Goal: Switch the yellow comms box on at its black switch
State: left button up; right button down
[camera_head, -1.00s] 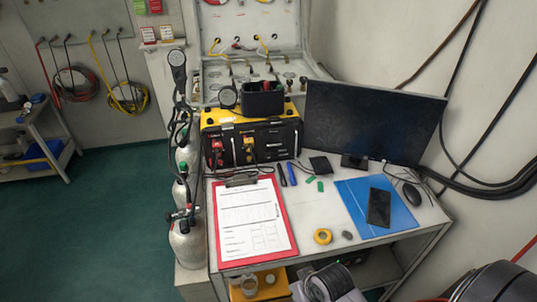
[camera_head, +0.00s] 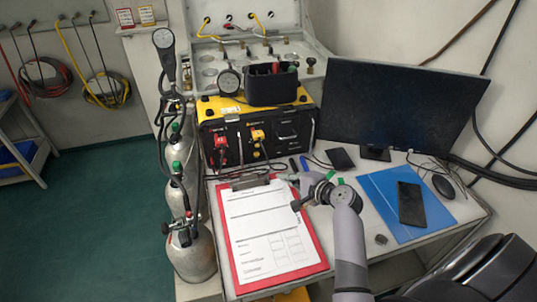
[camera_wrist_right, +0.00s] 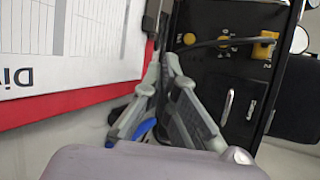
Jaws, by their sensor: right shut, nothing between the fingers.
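The yellow comms box (camera_head: 222,108) stands at the back of the desk, with a black front panel carrying a red connector (camera_head: 221,143) and a yellow one (camera_head: 257,135). I cannot clearly pick out the black switch. My right gripper (camera_head: 303,190) is over the desk in front of the box, beside the clipboard. In the wrist view its fingers (camera_wrist_right: 163,60) are shut and empty, pointing toward the panel's lower edge. My left gripper is out of view.
A red clipboard (camera_head: 228,218) lies left of my right gripper. A black bin (camera_head: 271,89) and a gauge sit on the box. A monitor (camera_head: 395,105), blue folder (camera_head: 375,188) and phone (camera_head: 411,203) are to the right. Gas cylinders (camera_head: 192,255) stand left of the desk.

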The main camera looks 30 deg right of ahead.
aim_at(279, 150)
jog(key=shift+f, duration=0.1)
jog(key=shift+s+d+r, duration=0.1)
jog(key=shift+s+r, duration=0.15)
jog(key=shift+s, duration=0.05)
jog(key=shift+w+d+f+b, duration=0.1)
jog(key=shift+w+f+b, duration=0.1)
jog(key=shift+w+b, duration=0.25)
jog(key=w, duration=0.1)
jog(key=w+b, duration=0.2)
jog(key=shift+w+d+f, duration=0.2)
jog(key=shift+d+f, duration=0.15)
jog(key=shift+d, duration=0.05)
jog(key=w, duration=0.1)
jog(key=w+b, duration=0.1)
jog(key=w, duration=0.1)
jog(key=shift+d+f, duration=0.1)
jog(key=shift+d, duration=0.25)
jog(key=shift+w+d+b, duration=0.15)
jog(key=shift+w+b, duration=0.25)
jog(key=shift+w, duration=0.3)
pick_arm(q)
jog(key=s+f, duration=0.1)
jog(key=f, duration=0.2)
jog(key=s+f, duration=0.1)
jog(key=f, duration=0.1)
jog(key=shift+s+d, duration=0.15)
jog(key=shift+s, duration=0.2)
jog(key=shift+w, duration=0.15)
